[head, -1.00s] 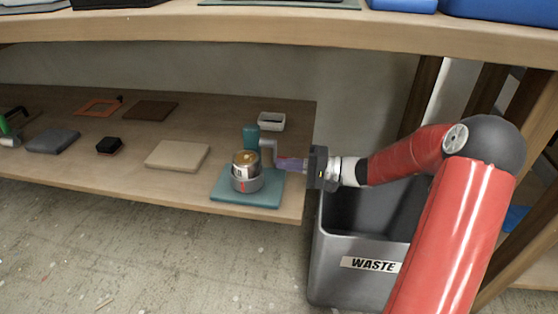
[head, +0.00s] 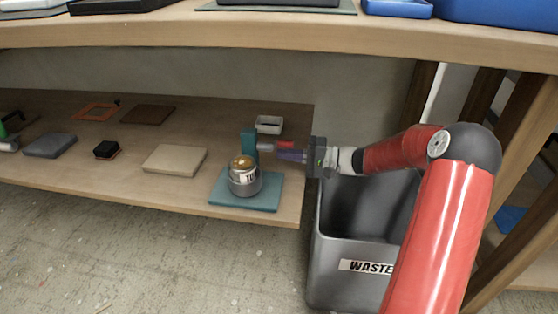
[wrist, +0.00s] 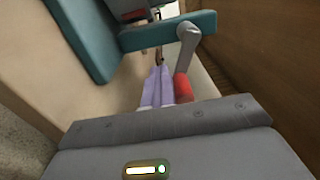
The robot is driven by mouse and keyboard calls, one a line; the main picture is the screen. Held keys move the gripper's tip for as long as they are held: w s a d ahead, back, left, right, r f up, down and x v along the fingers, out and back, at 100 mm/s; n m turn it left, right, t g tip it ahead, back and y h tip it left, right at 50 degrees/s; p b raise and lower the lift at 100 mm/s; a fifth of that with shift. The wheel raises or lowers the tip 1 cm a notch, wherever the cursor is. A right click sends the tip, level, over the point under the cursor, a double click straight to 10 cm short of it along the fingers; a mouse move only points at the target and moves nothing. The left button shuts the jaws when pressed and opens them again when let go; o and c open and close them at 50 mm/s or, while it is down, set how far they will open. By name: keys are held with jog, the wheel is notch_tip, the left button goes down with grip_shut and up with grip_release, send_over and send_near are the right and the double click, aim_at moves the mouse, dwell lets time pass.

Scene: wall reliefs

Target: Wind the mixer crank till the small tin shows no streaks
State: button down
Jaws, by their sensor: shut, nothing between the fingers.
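The mixer has a teal base plate (head: 272,190), a teal post (head: 249,144) and a grey cup (head: 243,188). The small tin (head: 249,175), with a pale marked label, sits in the cup; its top is golden brown, too small to tell whether streaked. The crank's grey arm (wrist: 187,45) carries a red handle (wrist: 182,88), also seen right of the post in the head view (head: 285,144). My gripper (head: 284,154) has its purple fingers shut and empty, just beside and below the handle. In the wrist view the fingertips (wrist: 160,72) lie left of the handle; contact cannot be told.
The mixer stands near the right end of a low wooden shelf (head: 60,175). A grey waste bin (head: 340,250) stands below my arm. A thick upper shelf (head: 300,30) runs above.

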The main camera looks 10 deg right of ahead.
jog(key=shift+r, duration=0.2)
jog(key=r+p, duration=0.1)
jog(key=w+r+p, duration=0.1)
jog(key=r, duration=0.1)
jog(key=w+r+p, duration=0.1)
jog(key=r, duration=0.1)
jog(key=shift+d+r, duration=0.15)
jog(key=shift+d, duration=0.15)
dwell(0.3)
jog(key=s+r+p, duration=0.1)
jog(key=s+r, duration=0.1)
jog(key=s+a+r+p, duration=0.1)
jog(key=s, duration=0.1)
jog(key=shift+a+r, duration=0.15)
jog(key=shift+r, duration=0.2)
jog(key=shift+s, duration=0.1)
